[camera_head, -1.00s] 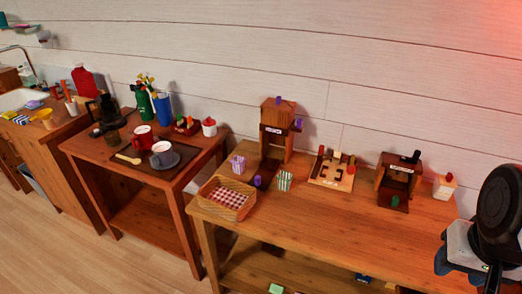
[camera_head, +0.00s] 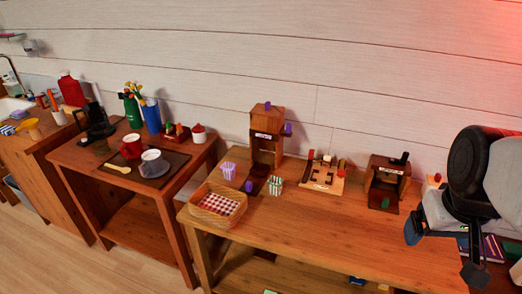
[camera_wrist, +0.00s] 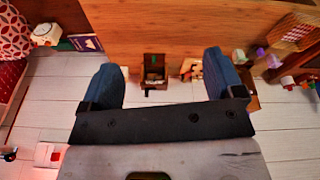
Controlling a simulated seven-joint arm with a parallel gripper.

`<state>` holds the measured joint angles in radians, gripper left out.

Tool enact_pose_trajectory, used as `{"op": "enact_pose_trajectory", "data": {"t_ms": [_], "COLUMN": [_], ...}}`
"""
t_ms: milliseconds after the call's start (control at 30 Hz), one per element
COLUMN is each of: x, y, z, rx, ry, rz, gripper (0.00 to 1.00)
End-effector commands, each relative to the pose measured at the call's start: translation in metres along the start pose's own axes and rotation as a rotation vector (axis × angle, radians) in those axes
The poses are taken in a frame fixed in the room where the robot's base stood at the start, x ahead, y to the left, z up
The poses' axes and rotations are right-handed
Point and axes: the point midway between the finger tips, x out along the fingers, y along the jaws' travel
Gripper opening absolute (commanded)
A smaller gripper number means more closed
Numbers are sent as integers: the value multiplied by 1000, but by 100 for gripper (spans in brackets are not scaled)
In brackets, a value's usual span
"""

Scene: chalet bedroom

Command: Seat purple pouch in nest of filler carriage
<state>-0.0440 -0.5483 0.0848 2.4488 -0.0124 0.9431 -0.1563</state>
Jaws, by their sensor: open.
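A small purple object (camera_head: 249,186), probably the pouch, lies on the wooden table in the head view, in front of a tall wooden stand (camera_head: 267,140). This labelled stand has purple parts on its top and right side. It may be the filler, but I cannot make out its carriage or nest. My gripper shows at the right edge of the head view, partly hidden by my arm, well right of the purple object. In the wrist view my gripper (camera_wrist: 162,64) has its blue fingers wide apart and nothing between them.
A purple-striped cup (camera_head: 229,170) and a green-striped cup (camera_head: 276,185) flank the purple object. A checked-cloth basket (camera_head: 218,204) is in front. A wooden maze-like board (camera_head: 322,178) and a dark wooden box (camera_head: 386,183) stand to the right. The table's front middle is clear.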

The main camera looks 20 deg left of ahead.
Motion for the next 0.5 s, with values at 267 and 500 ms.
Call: {"op": "enact_pose_trajectory", "data": {"t_ms": [267, 500], "x": [1, 8], "y": [-17, -39], "z": [-73, -135], "rx": [-294, -550], "ry": [-22, -37], "rz": [-19, -37], "gripper": [87, 87]}}
